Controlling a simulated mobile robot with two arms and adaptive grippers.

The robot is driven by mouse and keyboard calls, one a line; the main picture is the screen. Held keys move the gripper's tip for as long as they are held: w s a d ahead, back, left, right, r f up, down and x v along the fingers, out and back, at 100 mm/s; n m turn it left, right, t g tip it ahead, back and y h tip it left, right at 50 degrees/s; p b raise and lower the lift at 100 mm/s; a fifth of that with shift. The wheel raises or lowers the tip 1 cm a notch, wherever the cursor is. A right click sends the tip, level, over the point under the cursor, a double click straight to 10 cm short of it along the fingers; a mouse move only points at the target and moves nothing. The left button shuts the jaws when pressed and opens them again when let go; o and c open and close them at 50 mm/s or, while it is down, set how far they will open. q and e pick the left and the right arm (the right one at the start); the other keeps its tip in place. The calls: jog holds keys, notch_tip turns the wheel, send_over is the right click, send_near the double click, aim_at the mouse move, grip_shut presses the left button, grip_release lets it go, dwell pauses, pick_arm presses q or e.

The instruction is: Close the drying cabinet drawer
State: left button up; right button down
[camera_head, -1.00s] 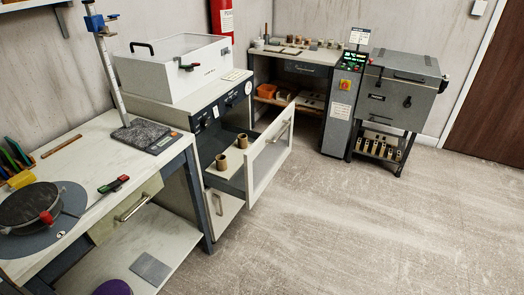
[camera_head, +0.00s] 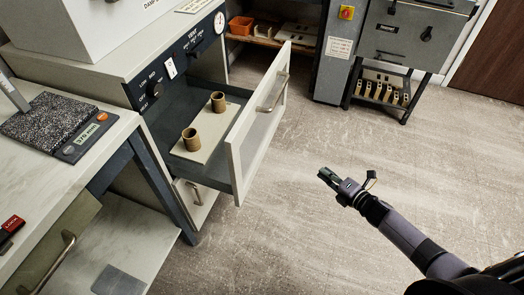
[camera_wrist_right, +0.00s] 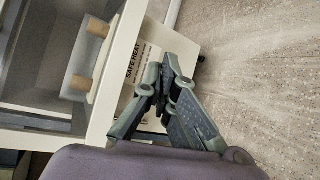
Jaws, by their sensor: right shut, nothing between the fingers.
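The drying cabinet (camera_head: 115,68) stands at the left with a dark control panel. Its drawer (camera_head: 236,165) is pulled well out, with a pale framed front and a bar handle (camera_head: 272,92). Two brown clay cylinders (camera_head: 190,139) (camera_head: 218,102) stand on a pale board inside. My right gripper (camera_head: 325,175) is shut and empty, over the floor to the right of the drawer front and apart from it. In the right wrist view its fingers (camera_wrist_right: 163,80) are together, with a pale cabinet part behind them. My left gripper is not in view.
A workbench with a speckled scale (camera_head: 60,125) is at the left. Its own drawer handle (camera_head: 50,262) sticks out at the lower left. A grey machine (camera_head: 405,40) stands at the back right. The floor (camera_head: 300,235) around my right arm is clear.

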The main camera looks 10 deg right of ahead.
jog(key=w+a+r+n+y+b, duration=0.3)
jog(key=r+n+y+b, duration=0.15)
jog(key=r+n, duration=0.45)
jog(key=n+g+y+b, duration=0.35)
jog(key=n+y, duration=0.25)
jog(key=n, duration=0.7)
send_near(254, 135)
jog(key=shift+g, duration=0.25)
jog(key=x, duration=0.7)
jog(key=shift+w+r+p, duration=0.1)
jog(key=shift+r+p, duration=0.1)
jog(key=shift+p, duration=0.2)
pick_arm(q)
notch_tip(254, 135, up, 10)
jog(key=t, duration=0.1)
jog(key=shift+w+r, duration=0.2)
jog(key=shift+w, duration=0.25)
pick_arm(e)
jog(key=shift+a, duration=0.1)
